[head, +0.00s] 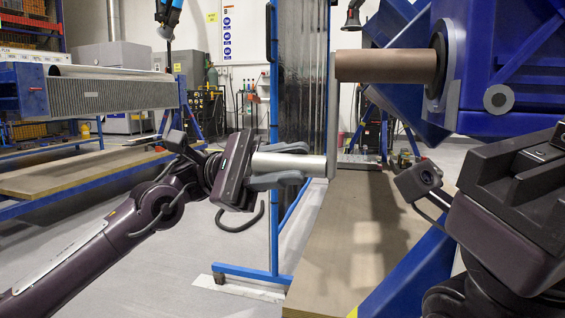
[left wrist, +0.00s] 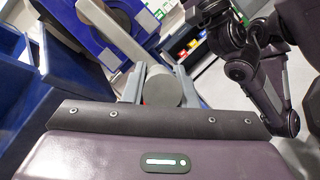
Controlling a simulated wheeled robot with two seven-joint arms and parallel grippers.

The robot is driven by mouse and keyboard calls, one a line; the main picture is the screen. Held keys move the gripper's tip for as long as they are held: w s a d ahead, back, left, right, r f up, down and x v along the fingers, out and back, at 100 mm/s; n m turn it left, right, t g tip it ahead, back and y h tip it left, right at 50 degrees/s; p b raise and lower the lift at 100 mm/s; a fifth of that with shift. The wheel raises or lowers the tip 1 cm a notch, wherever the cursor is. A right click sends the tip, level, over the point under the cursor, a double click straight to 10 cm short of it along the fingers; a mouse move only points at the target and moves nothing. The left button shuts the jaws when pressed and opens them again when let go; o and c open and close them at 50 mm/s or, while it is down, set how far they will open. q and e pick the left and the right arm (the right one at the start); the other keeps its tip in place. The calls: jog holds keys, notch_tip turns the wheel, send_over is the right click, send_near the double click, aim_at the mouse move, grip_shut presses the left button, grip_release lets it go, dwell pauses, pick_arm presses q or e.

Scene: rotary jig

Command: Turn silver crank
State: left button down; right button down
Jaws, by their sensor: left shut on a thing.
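The silver crank (head: 333,110) has a flat upright arm joined at its top to a thick brown shaft (head: 388,66) on the blue jig (head: 500,50). Its silver handle (head: 290,163) sticks out to the left from the arm's lower end. My left gripper (head: 285,165) is shut on the handle, with fingers along both sides. In the left wrist view the round handle end (left wrist: 162,88) sits between the two fingers, and the crank arm (left wrist: 112,30) runs up to the left. My right arm shows at the right edge; its fingertips are not seen.
A wooden bench top (head: 350,240) lies below the crank. A blue-framed screen (head: 273,200) stands close behind my left gripper. Another bench (head: 90,172) is at the left, with open grey floor between.

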pick_arm(q)
jog(key=shift+w+r, duration=0.2)
jog(key=c, duration=1.6)
grip_release()
jog(key=o, duration=0.4)
jog(key=shift+f, duration=0.1)
jog(key=shift+o, duration=0.2)
jog(key=p+v, duration=0.3)
jog(key=v, duration=0.4)
jog(key=shift+w+a+p, duration=0.15)
jog(key=shift+a+p, duration=0.15)
jog(key=shift+a, duration=0.05)
jog(key=shift+f, duration=0.1)
